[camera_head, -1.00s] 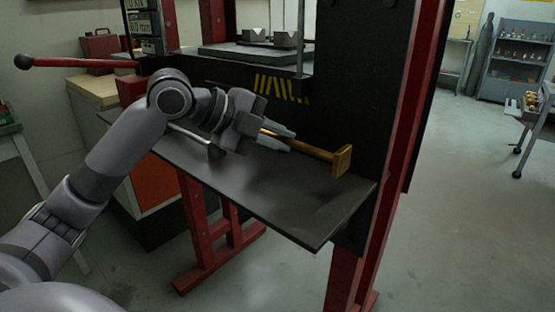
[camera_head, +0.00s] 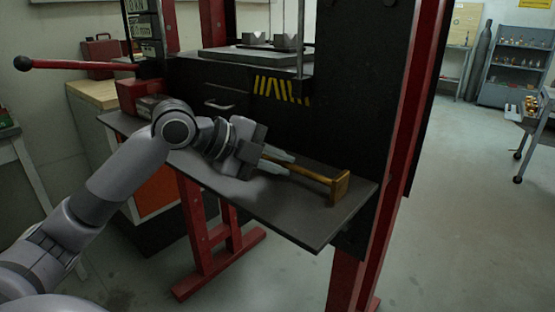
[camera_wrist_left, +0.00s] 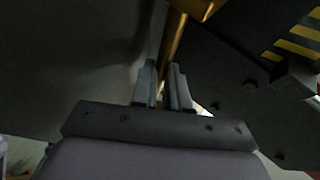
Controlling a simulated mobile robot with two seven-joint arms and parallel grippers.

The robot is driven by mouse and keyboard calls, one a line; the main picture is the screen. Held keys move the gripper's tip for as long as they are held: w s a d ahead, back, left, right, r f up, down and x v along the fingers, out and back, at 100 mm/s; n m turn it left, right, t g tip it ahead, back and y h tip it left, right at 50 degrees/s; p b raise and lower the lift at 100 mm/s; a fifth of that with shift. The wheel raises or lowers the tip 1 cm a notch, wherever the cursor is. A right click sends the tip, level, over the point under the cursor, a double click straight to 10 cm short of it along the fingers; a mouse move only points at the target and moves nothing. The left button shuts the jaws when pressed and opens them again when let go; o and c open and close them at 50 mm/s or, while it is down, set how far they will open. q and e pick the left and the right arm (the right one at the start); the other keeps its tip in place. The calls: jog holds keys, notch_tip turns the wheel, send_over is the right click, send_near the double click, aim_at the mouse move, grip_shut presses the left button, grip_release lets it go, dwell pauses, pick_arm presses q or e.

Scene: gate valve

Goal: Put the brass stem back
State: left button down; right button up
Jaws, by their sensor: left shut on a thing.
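My left gripper (camera_head: 289,162) is shut on the brass stem (camera_head: 312,175), low over the dark shelf (camera_head: 300,218) of the red-framed press. The stem is a long thin golden rod with a flat block-like head (camera_head: 341,187) at its right end, pointing right and slightly down. I cannot tell if the head touches the shelf. In the left wrist view the stem (camera_wrist_left: 173,42) runs between the two fingers (camera_wrist_left: 163,75), and its head shows at the top edge. The valve body is not recognisable, and my right gripper is not in view.
The press's black panel with yellow stripes (camera_head: 281,90) stands behind the shelf. A red upright (camera_head: 408,120) is close to the right of the stem. A red lever (camera_head: 75,64) sticks out left. The shelf's front part is bare, with open floor beyond.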

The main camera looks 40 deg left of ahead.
pick_arm(q)
jog(key=c, duration=1.1)
grip_release()
jog(key=shift+f, duration=0.2)
jog(key=shift+d+f, duration=0.1)
jog(key=shift+f, duration=0.05)
jog(key=shift+r, duration=0.35)
jog(key=shift+r+p, duration=0.55)
jog(key=b+v, duration=0.2)
jog(key=v, duration=1)
jog(key=shift+f+b, duration=0.1)
jog(key=shift+b, duration=0.25)
